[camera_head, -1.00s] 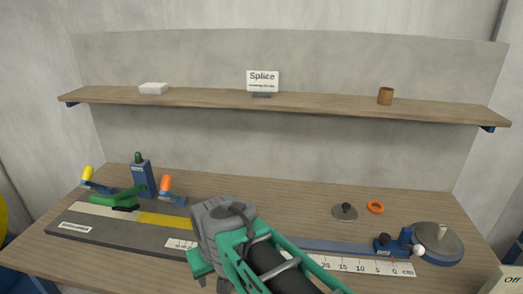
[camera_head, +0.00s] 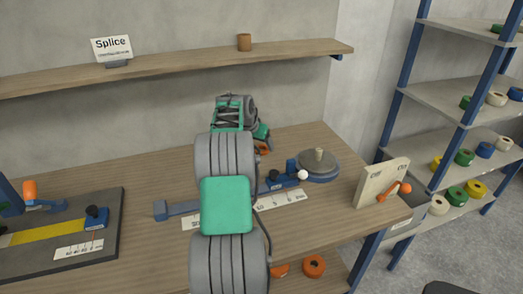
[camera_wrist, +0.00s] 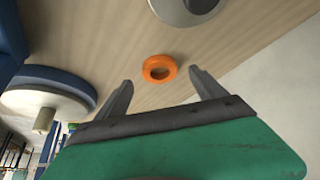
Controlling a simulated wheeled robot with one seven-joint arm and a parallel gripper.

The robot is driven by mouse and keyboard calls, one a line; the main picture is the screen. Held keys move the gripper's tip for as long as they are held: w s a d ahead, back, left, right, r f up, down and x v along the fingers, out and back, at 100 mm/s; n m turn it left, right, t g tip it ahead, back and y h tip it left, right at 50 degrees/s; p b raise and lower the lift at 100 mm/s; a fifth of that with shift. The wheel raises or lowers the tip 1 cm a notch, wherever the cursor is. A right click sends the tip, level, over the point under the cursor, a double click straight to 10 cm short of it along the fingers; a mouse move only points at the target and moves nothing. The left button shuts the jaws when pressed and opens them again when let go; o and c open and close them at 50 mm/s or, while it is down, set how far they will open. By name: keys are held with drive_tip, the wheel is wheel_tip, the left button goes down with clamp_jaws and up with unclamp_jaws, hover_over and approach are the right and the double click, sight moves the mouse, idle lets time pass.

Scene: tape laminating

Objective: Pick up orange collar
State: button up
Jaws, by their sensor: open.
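The orange collar (camera_wrist: 160,61) is a small ring lying flat on the wooden table in the wrist view. My gripper (camera_wrist: 160,80) is open, with its two grey fingers apart on either side of the collar's near side. The fingers look empty, and I cannot tell how high they are above the table. In the head view, my arm mostly hides the collar (camera_head: 263,151); only a bit of orange shows beside my gripper (camera_head: 258,140).
A grey round disc (camera_wrist: 180,10) lies just beyond the collar. A round turntable with a peg (camera_head: 318,166) stands to the right, near a blue block with a white ball (camera_head: 284,177). A switch box (camera_head: 378,187) sits at the table's right edge. Shelves (camera_head: 455,100) hold tape rolls.

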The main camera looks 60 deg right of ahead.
sight(260, 146)
drive_tip(key=x, duration=0.3)
drive_tip(key=c, duration=1.4)
drive_tip(key=shift+c, duration=0.2)
